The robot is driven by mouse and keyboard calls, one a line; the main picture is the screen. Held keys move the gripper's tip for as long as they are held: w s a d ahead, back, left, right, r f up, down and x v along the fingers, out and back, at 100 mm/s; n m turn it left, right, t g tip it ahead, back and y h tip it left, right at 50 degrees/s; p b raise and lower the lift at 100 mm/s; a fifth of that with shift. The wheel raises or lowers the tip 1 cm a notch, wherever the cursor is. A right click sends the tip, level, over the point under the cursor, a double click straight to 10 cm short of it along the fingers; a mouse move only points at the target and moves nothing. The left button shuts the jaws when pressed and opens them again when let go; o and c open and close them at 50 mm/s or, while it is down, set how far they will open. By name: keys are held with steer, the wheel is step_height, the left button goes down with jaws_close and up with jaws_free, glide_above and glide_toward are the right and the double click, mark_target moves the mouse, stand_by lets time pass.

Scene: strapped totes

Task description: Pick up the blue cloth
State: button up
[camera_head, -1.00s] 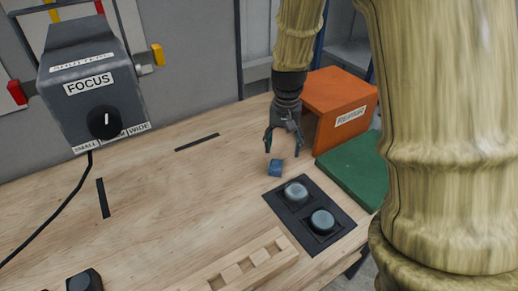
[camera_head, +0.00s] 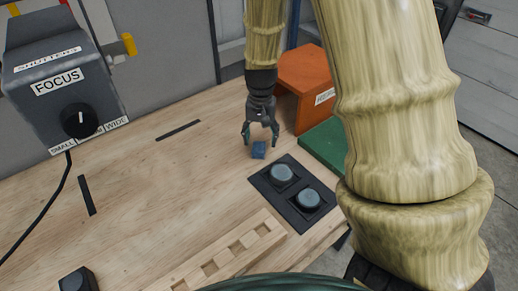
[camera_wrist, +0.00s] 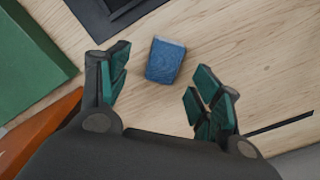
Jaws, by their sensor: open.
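The blue cloth (camera_head: 259,150) is a small folded block lying on the wooden table, just left of the black panel with two round knobs. In the wrist view the cloth (camera_wrist: 165,61) lies ahead of and between the fingertips, nearer the left finger. My gripper (camera_head: 261,138) is open above the cloth, pointing down. Its two green-padded fingers are spread in the wrist view (camera_wrist: 165,88), and nothing is between them in their grip. I cannot tell the exact height of the fingertips over the cloth.
The black panel (camera_head: 265,187) with knobs sits close by the cloth. A green mat (camera_head: 325,146) and an orange box (camera_head: 300,75) stand beside and behind my gripper. A slotted wooden block (camera_head: 225,258) lies in front.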

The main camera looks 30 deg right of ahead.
mark_target(259, 147)
steer(key=shift+s+f, duration=0.2)
steer(key=shift+f, duration=0.05)
steer(key=f, duration=0.1)
steer(key=w+f+p, duration=0.1)
steer(key=f, duration=0.1)
steer(key=shift+a+f, duration=0.1)
steer(key=shift+a, duration=0.05)
steer(key=shift+s+f, duration=0.25)
steer(key=shift+f, duration=0.05)
steer(key=shift+w, duration=0.1)
steer(key=shift+f, duration=0.1)
steer(key=c, duration=1)
steer(key=shift+r+b, duration=0.65)
steer(key=shift+r, duration=1.15)
steer(key=s+a+b, duration=0.1)
steer(key=s+a, duration=0.1)
steer(key=s, duration=0.2)
steer(key=s+a+r+b, duration=0.1)
steer(key=s+a, duration=0.1)
steer(key=s, duration=0.3)
steer(key=s+a+b, duration=0.1)
steer(key=s+a, duration=0.1)
steer(key=s, duration=0.3)
steer(key=shift+s+a+r+b, duration=0.25)
steer(key=shift+a+b, duration=0.05)
steer(key=shift+a, duration=0.1)
